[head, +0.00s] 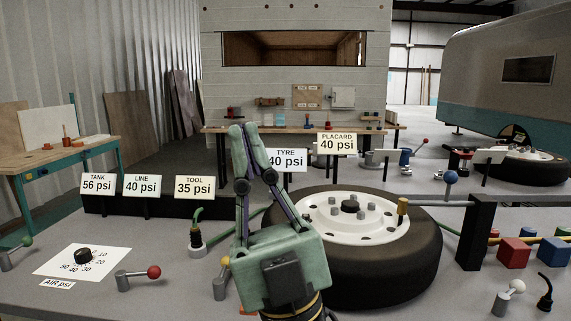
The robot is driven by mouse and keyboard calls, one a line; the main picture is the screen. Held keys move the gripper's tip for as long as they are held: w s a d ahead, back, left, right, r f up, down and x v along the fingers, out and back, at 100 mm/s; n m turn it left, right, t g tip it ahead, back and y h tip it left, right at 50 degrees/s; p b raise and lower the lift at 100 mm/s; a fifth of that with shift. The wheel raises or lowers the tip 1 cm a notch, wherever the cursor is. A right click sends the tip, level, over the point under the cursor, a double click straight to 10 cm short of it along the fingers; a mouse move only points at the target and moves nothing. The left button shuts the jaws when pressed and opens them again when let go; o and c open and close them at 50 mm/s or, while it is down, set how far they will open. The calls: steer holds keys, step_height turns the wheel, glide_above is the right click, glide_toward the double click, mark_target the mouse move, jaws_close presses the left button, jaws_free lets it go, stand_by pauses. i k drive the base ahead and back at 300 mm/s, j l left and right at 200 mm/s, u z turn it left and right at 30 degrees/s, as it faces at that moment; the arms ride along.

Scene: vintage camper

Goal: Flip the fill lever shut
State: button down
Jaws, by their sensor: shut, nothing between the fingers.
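My gripper (243,130) is green and grey, points up and away, and its fingertips are together with nothing between them. It stands in front of the tyre's (410,262) left side. Several small levers are on the grey bench; none carries a readable "fill" label, so I cannot tell which is the fill lever. A lever with an orange-yellow knob (224,262) is just left of my gripper's body, partly hidden by it. A red-knob lever (153,272) lies farther left, its arm nearly level. A green-knob lever (27,241) is at the far left and a white-knob lever (517,286) at the right.
Signs read TANK 56 psi (98,185), LINE 40 psi (142,186), TOOL 35 psi (194,188), TYRE 40 psi and PLACARD 40 psi. An AIR psi dial (83,256) is at left. A black post (481,232) and coloured blocks stand right.

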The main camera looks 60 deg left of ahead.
mark_target(517, 287)
steer(key=i+l+u, duration=0.25)
steer(key=i, duration=0.15)
steer(key=i+l+u, duration=0.3)
steer(key=i+l, duration=0.05)
steer(key=i, duration=0.05)
